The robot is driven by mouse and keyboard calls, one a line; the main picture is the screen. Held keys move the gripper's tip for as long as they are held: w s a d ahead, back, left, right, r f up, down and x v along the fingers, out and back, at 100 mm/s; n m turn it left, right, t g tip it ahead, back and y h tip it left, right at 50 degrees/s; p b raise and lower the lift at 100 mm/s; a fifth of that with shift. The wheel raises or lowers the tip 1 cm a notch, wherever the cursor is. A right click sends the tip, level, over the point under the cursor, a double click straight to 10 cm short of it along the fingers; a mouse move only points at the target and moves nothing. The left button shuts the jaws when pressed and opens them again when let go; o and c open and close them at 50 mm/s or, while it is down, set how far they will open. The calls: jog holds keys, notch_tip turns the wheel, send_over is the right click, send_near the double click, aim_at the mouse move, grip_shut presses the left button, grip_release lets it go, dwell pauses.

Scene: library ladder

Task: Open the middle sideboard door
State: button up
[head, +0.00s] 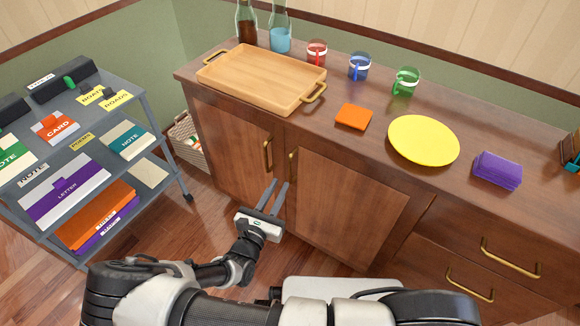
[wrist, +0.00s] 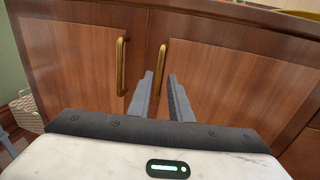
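The wooden sideboard (head: 230,118) has a left door (head: 222,140) and a middle door (head: 345,205), both shut. The middle door has a vertical brass handle (head: 291,164) at its left edge, which also shows in the wrist view (wrist: 158,72). The left door's brass handle (head: 267,154) stands close beside it. My gripper (head: 278,186) is in front of the doors, below the two handles, with its fingers apart and nothing between them. In the wrist view its fingertips (wrist: 160,74) point at the middle door's handle area. I cannot tell that they touch anything.
On the sideboard top are a wooden tray (head: 255,78), bottles, mugs, an orange square (head: 354,116), a yellow plate (head: 424,141) and purple napkins (head: 497,170). Drawers with brass handles (head: 511,257) are at right. A grey cart (head: 165,160) and a basket (head: 186,142) stand left.

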aim_at(289, 167)
jog(key=b+x, duration=0.1)
jog(key=x, duration=0.9)
grip_shut()
